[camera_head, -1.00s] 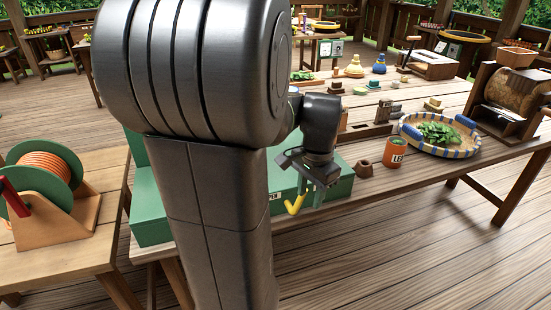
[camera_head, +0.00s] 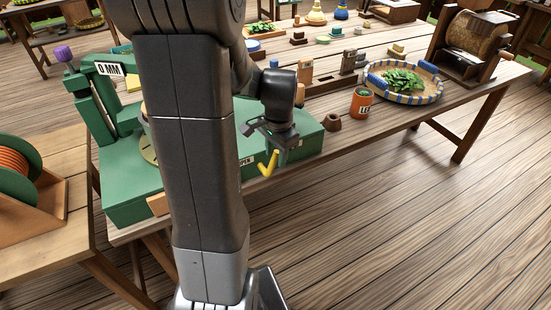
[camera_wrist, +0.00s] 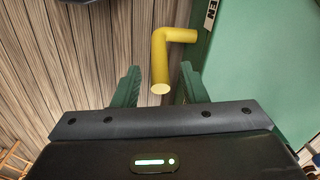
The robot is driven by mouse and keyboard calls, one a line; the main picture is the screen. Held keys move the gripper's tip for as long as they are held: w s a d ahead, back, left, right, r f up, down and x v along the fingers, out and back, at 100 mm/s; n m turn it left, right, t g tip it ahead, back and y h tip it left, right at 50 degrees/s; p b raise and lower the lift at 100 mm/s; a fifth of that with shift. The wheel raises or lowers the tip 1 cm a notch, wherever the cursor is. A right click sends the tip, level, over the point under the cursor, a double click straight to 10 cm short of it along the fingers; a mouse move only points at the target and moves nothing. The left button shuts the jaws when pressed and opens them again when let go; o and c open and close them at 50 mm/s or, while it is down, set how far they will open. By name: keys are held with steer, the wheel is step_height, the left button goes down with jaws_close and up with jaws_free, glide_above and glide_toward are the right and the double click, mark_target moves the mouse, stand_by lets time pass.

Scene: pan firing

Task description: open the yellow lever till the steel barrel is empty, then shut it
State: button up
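The yellow lever (camera_head: 268,164) is a bent rod at the front face of the green machine (camera_head: 135,195). In the wrist view the lever (camera_wrist: 161,62) shows its round end toward me and its bend farther off, beside a green panel (camera_wrist: 238,75). My gripper (camera_head: 275,148) is at the lever in the head view. In the wrist view my gripper (camera_wrist: 160,86) has its two green fingers apart, one on each side of the lever end, with gaps on both sides. I cannot make out a steel barrel; my arm hides part of the machine.
A blue-and-white rimmed tray of leaves (camera_head: 438,86), an orange labelled can (camera_head: 361,104) and a brown drum on a stand (camera_head: 470,38) stand to the right on the table. An orange reel (camera_head: 14,172) stands at left. The floor in front is clear.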

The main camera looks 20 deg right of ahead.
steer(key=shift+f, duration=1.2)
jaws_close()
steer(key=shift+a, duration=0.1)
steer(key=h+b, duration=0.1)
steer(key=a+h+b, duration=0.1)
steer(key=b, duration=0.1)
steer(key=shift+f, duration=0.15)
steer(key=h+b, duration=0.1)
steer(key=b, duration=0.1)
steer(key=shift+a+r+b, duration=0.3)
steer(key=shift+b, duration=0.05)
steer(key=shift+r, duration=0.1)
